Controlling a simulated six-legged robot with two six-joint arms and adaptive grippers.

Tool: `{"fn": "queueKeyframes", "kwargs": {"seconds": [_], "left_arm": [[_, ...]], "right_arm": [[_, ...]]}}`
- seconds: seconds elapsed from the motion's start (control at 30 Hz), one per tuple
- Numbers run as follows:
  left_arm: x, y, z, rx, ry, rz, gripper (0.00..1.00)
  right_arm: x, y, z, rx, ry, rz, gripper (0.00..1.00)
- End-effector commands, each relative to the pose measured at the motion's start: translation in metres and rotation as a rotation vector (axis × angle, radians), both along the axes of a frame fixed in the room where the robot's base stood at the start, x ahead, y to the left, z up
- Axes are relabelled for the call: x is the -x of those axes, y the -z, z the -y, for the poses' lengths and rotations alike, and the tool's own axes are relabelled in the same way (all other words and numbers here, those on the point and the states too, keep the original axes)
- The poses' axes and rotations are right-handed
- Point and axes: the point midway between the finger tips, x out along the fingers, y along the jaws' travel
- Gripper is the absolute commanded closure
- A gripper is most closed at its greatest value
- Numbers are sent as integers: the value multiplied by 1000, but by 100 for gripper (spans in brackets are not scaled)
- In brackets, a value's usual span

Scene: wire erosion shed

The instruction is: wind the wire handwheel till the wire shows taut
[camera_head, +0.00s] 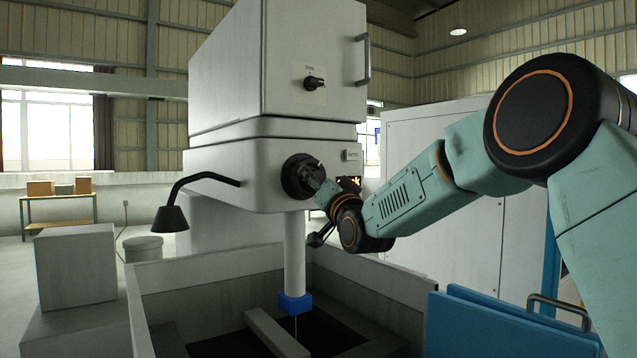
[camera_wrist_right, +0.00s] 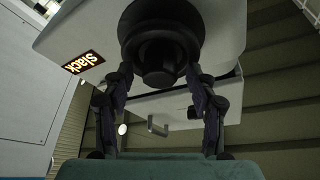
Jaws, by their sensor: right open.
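The black round handwheel (camera_head: 298,176) sits on the front of the white machine head. In the right wrist view the handwheel (camera_wrist_right: 160,42) is at top centre with its hub facing me. My right gripper (camera_head: 317,182) reaches in from the right, close in front of the wheel. In the wrist view the fingers of my right gripper (camera_wrist_right: 157,74) are spread on either side of the hub, with a visible gap between them. I cannot tell whether they touch the rim. A lit display (camera_wrist_right: 83,62) reads "Slack". The display (camera_head: 349,184) is partly hidden behind my gripper in the head view.
A black lamp (camera_head: 171,217) on a bent arm sticks out left of the head. A white column (camera_head: 294,255) with a blue end (camera_head: 295,303) hangs into the open tank (camera_head: 215,272). A blue panel with a handle (camera_head: 510,325) stands front right. A knob (camera_head: 314,83) is higher up.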

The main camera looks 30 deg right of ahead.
Motion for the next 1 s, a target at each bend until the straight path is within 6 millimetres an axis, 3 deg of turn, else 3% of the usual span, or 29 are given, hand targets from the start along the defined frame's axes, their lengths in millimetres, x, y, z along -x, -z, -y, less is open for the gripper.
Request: {"fn": "queueKeyframes", "kwargs": {"seconds": [0.17, 0.7, 1.0], "left_arm": [[0, 0, 0, 0, 0, 0, 100], [0, 0, 0, 0, 0, 0, 100], [0, 0, 0, 0, 0, 0, 100]], "right_arm": [[8, 3, 0, -2, 0, -1, 42], [85, 29, -6, -4, 0, 0, 42], [111, 38, -8, -1, 0, 0, 42]]}}
